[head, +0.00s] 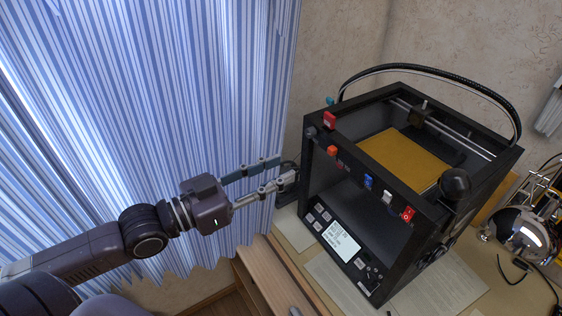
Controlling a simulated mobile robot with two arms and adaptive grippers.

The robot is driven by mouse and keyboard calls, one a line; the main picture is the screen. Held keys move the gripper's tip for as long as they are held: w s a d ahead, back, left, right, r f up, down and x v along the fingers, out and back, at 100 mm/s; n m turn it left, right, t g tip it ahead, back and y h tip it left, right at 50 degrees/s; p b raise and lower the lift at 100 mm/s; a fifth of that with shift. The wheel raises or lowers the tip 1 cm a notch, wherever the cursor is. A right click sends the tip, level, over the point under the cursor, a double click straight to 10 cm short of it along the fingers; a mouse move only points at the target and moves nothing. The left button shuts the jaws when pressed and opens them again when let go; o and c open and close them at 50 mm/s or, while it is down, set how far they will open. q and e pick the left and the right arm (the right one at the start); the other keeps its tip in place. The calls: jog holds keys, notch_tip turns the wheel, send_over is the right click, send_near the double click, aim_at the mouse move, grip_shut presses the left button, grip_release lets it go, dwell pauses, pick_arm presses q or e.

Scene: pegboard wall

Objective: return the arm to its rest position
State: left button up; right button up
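My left arm (85,252) reaches in from the lower left, across the front of the curtain. Its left gripper (287,168) points right, with its fingertips close to the left side of the black 3D printer in the picture. The two fingers are apart and roughly parallel, with a gap between them, and I see nothing held there. I cannot tell whether the fingertips touch the dark part beside the printer. My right gripper is not in view.
The black 3D printer (318,170) with a yellow bed (405,160) stands on a desk with paper sheets. A blue-striped curtain (150,90) hangs behind my arm. A wooden drawer (262,270) is below the gripper. A shiny metal device (522,232) stands at the right.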

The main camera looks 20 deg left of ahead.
pick_arm(q)
jog(key=s+f+n+g+y, duration=0.1)
jog(key=s+f+g+y, duration=0.25)
jog(key=f, duration=0.65)
jog(key=s+f+n+g+y, duration=0.1)
jog(key=s+f+g+y, duration=0.2)
jog(key=f, duration=0.8)
jog(key=s+f+n+g+y, duration=0.3)
jog(key=s+f+g, duration=0.3)
jog(key=s, duration=0.7)
notch_tip(320, 180, down, 30)
jog(key=s+f+b, duration=0.1)
jog(key=s+b, duration=0.1)
jog(key=s+a+f+g+b, duration=0.1)
jog(key=s+a+f, duration=0.2)
jog(key=s+f, duration=1.3)
jog(key=shift+s+m, duration=0.4)
jog(key=shift+s, duration=0.05)
